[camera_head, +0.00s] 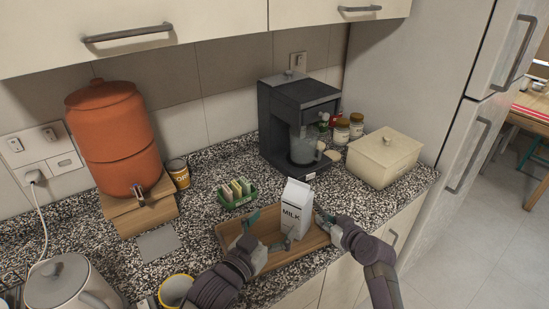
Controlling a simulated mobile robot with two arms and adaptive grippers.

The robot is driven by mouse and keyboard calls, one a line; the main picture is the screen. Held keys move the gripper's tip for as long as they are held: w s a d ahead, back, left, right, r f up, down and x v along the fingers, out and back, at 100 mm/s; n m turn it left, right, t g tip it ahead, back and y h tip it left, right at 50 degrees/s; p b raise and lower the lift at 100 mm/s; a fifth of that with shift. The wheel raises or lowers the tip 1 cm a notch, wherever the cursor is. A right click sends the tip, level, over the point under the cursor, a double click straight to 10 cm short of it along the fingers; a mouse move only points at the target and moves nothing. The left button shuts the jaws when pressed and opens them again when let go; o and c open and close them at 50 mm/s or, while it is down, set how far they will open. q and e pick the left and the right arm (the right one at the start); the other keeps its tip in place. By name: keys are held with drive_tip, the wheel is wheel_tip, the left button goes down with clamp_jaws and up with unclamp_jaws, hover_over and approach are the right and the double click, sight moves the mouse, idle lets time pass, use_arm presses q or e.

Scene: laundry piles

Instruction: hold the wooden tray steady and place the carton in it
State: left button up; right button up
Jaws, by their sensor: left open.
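The wooden tray (285,258) lies on the speckled counter, partly covered by my grippers. The white milk carton (297,209) is upright over the tray's right half. I cannot tell whether its base touches the tray floor. My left gripper (268,229) is open over the tray's left and middle part, with one finger close to the carton's lower front. My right gripper (325,223) is at the tray's right end, just right of the carton. Its fingers are too small and overlapped to show whether they are shut.
A coffee machine (300,122) and a cream box (384,157) stand behind. A green holder with packets (237,194) is just behind the tray. An orange dispenser (113,137) stands on the left. A yellow-rimmed mug (175,290) and kettle (68,286) are at the front left.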

drive_tip(key=shift+o, duration=0.7)
